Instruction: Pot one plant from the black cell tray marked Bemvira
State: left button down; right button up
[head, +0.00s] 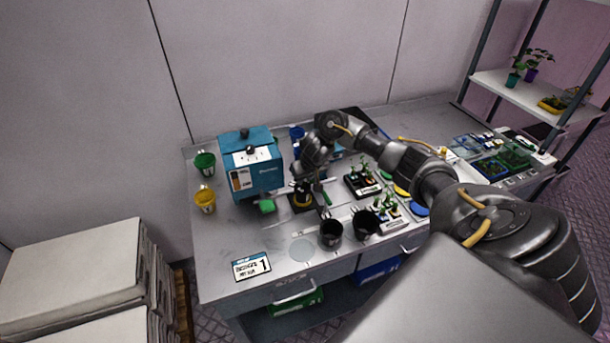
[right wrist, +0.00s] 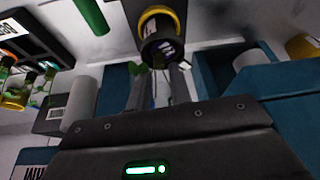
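A black cell tray (head: 362,186) with small seedlings stands on the bench; its label is too small to read. A pale tray (head: 390,222) with seedlings is in front of it. My right gripper (head: 309,180) points down over a black pot with a yellow rim (head: 301,199). In the right wrist view this pot (right wrist: 161,38) lies just beyond the fingertips (right wrist: 158,75). Two black pots (head: 330,235) (head: 365,225) stand at the front edge. My left gripper is out of view.
A blue machine (head: 262,175), a green cup (head: 205,160), a yellow cup (head: 205,201) and a green block (head: 266,206) stand to the left. A card marked 1 (head: 252,266) lies at the front left. A shelf rack (head: 535,95) is at the right.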

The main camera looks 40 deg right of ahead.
jog(key=shift+r+p, duration=1)
jog(key=shift+p, duration=0.1)
jog(key=shift+r, duration=0.9)
jog(key=shift+o, duration=0.4)
jog(key=o, duration=0.5)
notch_tip(320, 180, up, 6)
jog(key=shift+f, duration=0.1)
